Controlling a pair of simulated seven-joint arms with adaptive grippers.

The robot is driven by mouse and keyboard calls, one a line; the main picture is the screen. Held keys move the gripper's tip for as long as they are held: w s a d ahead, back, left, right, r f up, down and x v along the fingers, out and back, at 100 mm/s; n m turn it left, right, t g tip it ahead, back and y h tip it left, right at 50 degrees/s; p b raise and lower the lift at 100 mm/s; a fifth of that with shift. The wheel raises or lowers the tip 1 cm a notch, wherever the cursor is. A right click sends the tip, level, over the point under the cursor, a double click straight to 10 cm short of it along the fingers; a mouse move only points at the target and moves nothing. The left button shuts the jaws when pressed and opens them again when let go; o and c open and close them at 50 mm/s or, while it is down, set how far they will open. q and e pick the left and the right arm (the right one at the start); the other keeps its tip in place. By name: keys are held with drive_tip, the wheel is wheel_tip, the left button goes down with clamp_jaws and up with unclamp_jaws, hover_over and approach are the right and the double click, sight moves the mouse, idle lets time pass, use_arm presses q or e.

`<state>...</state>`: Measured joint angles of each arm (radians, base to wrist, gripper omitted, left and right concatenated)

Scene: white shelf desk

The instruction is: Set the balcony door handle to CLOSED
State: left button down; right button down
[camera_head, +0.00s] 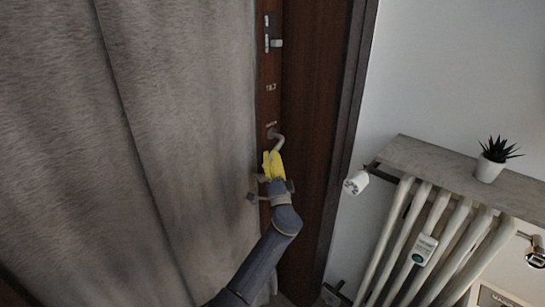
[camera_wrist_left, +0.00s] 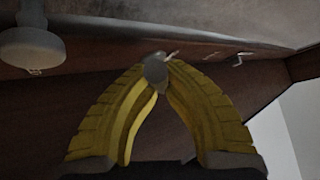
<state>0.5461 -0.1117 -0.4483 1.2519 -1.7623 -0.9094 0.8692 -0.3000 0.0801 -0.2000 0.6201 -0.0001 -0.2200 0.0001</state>
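The balcony door handle (camera_head: 279,139) is a small grey lever on the dark brown door frame. Its lever bends from its mount on the frame down towards my left gripper. My left gripper (camera_head: 272,160) has yellow fingers and is just below the mount, at the lever's lower end. In the left wrist view the yellow fingertips (camera_wrist_left: 157,72) come together around a grey piece, which looks like the handle (camera_wrist_left: 155,68). Most of the lever's end is hidden by the fingers. My right gripper is in neither view.
Small labels, one reading like TILT (camera_head: 271,87), sit on the frame above the handle. A metal latch (camera_head: 270,35) is higher up. A grey curtain (camera_head: 180,120) hangs left. A radiator (camera_head: 440,225) with a shelf (camera_head: 440,170) and potted plant (camera_head: 490,166) stands right.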

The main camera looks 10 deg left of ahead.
use_arm(q)
drive_tip(key=shift+a+f, duration=0.1)
drive_tip(key=shift+a, duration=0.25)
drive_tip(key=c, duration=1.7)
unclamp_jaws()
drive_tip(key=shift+w+a, duration=0.1)
drive_tip(key=shift+a, duration=0.05)
drive_tip(key=o, duration=0.4)
drive_tip(key=shift+d, duration=0.25)
drive_tip(key=shift+c, duration=0.2)
drive_tip(key=v, duration=1.2)
